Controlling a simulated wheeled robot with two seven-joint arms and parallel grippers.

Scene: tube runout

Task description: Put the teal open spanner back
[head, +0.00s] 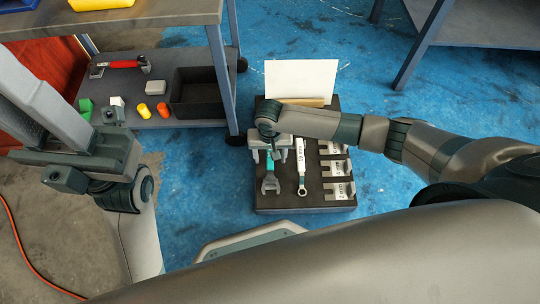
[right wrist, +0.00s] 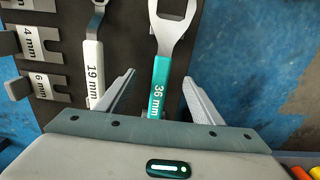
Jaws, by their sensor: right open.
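The teal open spanner (head: 270,181), marked 36 mm, lies on the dark tool tray (head: 300,205), its grey open jaw toward the tray's near edge. Its teal handle (right wrist: 160,85) shows in the right wrist view. My right gripper (head: 268,153) is open above the handle end. In the right wrist view, its two fingers (right wrist: 158,100) stand apart on either side of the handle, with a gap on each side. I cannot tell whether the spanner sits fully in a recess. My left arm shows at the left of the head view, but its fingers do not.
A white 19 mm ring spanner (head: 301,165) lies beside the teal one. Several grey gauges (head: 339,190) line the tray's right side. A white card (head: 300,80) stands at the back. A shelf cart at the left holds a black bin (head: 196,97) and a red-handled tool (head: 120,65).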

